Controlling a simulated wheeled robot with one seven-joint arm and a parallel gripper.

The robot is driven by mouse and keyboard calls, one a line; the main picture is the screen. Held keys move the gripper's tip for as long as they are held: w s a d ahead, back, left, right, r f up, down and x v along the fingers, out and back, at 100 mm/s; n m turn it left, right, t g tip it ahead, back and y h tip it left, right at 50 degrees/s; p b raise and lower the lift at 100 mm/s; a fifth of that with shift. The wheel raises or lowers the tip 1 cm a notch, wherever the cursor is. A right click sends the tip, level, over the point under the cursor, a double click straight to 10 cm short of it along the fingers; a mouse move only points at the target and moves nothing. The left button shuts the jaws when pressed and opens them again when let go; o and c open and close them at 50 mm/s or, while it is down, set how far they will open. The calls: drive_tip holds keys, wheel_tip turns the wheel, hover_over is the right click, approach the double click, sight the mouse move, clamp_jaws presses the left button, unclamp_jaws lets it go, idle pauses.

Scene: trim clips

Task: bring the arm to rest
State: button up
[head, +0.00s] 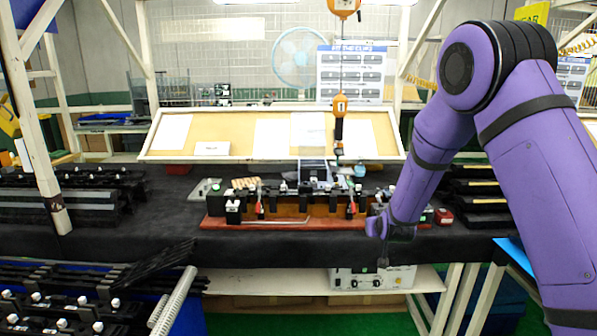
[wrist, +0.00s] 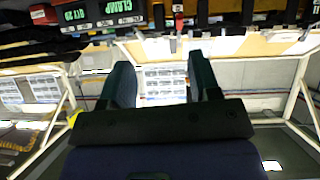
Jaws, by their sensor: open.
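My purple arm (head: 545,165) reaches in from the right in the head view, bent at a high elbow, with its forearm sloping down to the left. The fingers are too small to make out clearly there. In the wrist view my gripper (wrist: 162,78) shows two dark green fingers spread wide apart. The gap between them is empty, with only the distant background showing through it.
The black-covered bench (head: 150,235) carries the fixture with several black clips. A red box (head: 444,216) and stacked black trays (head: 480,200) lie to the right. An orange tool (head: 340,105) hangs above. Black parts (head: 60,310) fill the lower left. A grey box (head: 372,278) sits on the shelf below.

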drive_tip(key=s+d+r+g+y, duration=0.1)
drive_tip(key=s+d+r+g, duration=0.2)
drive_tip(key=s+r, duration=1.75)
drive_tip(key=s+d+r+g, duration=0.1)
drive_tip(key=s+r, duration=0.2)
drive_tip(key=s, duration=1)
drive_tip(key=s+d+r+g, duration=0.2)
drive_tip(key=s+r, duration=0.1)
drive_tip(key=s, duration=1)
drive_tip(key=shift+s+g, duration=0.15)
drive_tip(key=shift+g, duration=0.15)
